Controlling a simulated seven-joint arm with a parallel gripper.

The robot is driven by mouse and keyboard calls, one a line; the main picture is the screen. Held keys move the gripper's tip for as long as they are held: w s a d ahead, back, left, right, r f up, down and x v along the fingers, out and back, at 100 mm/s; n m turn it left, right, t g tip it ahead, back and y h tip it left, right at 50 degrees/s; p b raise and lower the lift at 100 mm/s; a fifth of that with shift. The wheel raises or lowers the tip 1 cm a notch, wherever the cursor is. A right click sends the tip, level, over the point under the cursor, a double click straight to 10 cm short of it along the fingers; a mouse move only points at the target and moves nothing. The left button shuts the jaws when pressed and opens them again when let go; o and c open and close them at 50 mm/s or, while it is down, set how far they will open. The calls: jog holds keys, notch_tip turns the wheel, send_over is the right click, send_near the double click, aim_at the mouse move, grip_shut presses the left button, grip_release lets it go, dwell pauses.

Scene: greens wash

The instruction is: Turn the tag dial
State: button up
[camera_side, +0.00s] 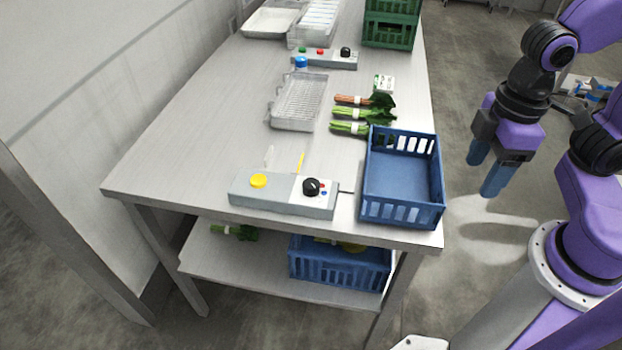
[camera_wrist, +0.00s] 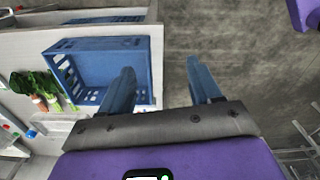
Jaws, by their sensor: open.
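Two grey control boxes on the table carry black dials; I cannot tell which is the tag dial. The near box (camera_side: 260,198) has a yellow button (camera_side: 258,181) and a black dial (camera_side: 311,186) with small red and blue marks beside it. The far box (camera_side: 335,60) has green and red buttons and a black dial (camera_side: 346,52). My gripper (camera_side: 482,173) is open and empty, off the table's right side, apart from both boxes. In the wrist view its fingers (camera_wrist: 160,68) are spread, with a blue crate behind the left one. The dials are not clear there.
The blue crate (camera_side: 431,211) stands empty at the table's near right corner, between my gripper and the near box. Bunched greens (camera_side: 372,115), a wire tray (camera_side: 273,120) and green crates (camera_side: 390,34) lie farther back. The table's left middle is clear.

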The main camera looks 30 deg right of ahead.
jog(key=w+a+r+m, duration=0.3)
jog(key=w+a+m, duration=0.4)
jog(key=w+a, duration=0.45)
jog(key=m, duration=0.6)
send_near(311, 183)
notch_tip(311, 183, down, 9)
jog(key=shift+w+a+f, duration=0.1)
jog(key=shift+w, duration=0.05)
jog(key=c, duration=1)
